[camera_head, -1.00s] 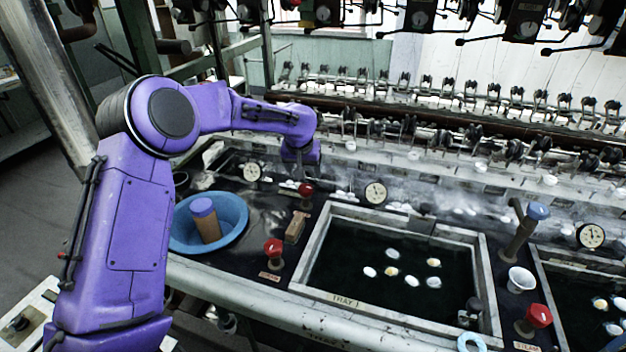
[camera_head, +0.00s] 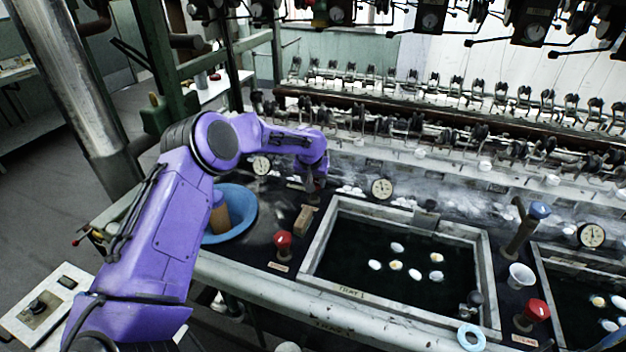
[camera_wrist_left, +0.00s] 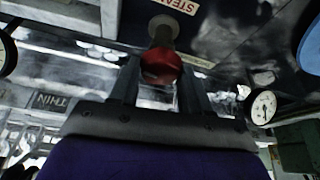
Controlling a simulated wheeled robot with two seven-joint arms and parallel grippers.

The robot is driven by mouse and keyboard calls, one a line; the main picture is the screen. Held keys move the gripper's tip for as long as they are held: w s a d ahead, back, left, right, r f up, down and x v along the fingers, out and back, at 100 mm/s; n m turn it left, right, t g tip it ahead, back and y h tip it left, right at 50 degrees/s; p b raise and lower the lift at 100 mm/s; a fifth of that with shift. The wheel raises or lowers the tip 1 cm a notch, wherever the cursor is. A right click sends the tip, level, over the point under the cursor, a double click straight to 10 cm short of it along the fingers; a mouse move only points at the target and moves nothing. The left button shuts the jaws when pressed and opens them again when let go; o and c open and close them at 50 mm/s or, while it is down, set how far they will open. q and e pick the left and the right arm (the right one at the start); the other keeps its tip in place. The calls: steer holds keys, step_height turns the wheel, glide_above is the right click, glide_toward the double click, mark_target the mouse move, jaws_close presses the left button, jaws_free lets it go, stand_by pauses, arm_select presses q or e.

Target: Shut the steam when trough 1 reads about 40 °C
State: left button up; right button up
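My left gripper (camera_head: 313,186) points down at the back of the black deck, left of trough 1 (camera_head: 325,233). In the left wrist view its two fingers (camera_wrist_left: 163,80) stand apart with a red valve knob (camera_wrist_left: 161,66) between them; I cannot tell whether they touch it. A STEAM label (camera_wrist_left: 178,5) lies beyond the knob's post. In the head view the gripper mostly hides this knob. Another red knob (camera_head: 283,241) stands nearer the front. The round dial (camera_head: 382,188) behind trough 1 is too small to read. My right gripper is out of view.
A blue basin (camera_head: 240,228) stands left, partly behind my arm. A wooden block (camera_head: 306,219) lies between the knobs and trough. A blue-topped tap (camera_head: 540,210), white cup (camera_head: 521,276) and third red knob (camera_head: 537,310) are at right. Steam drifts behind the trough.

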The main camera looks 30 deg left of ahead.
arm_select(q)
steer(key=shift+m, duration=0.3)
steer(key=shift+a+r+m+h+p, duration=0.1)
steer(key=shift+m+h+p, duration=0.25)
steer(key=shift+m, duration=0.25)
steer(key=shift+m+h, duration=0.35)
steer(key=shift+m, duration=0.35)
steer(key=shift+a+m+h, duration=0.15)
steer(key=shift+m+h, duration=0.25)
steer(key=shift+m, duration=0.7)
steer(key=shift+m+h+b, duration=0.5)
steer(key=shift+m+b, duration=0.15)
steer(key=shift+m, duration=0.65)
steer(key=o, duration=1.1)
steer(key=shift+w, duration=0.1)
steer(key=shift+c, duration=0.2)
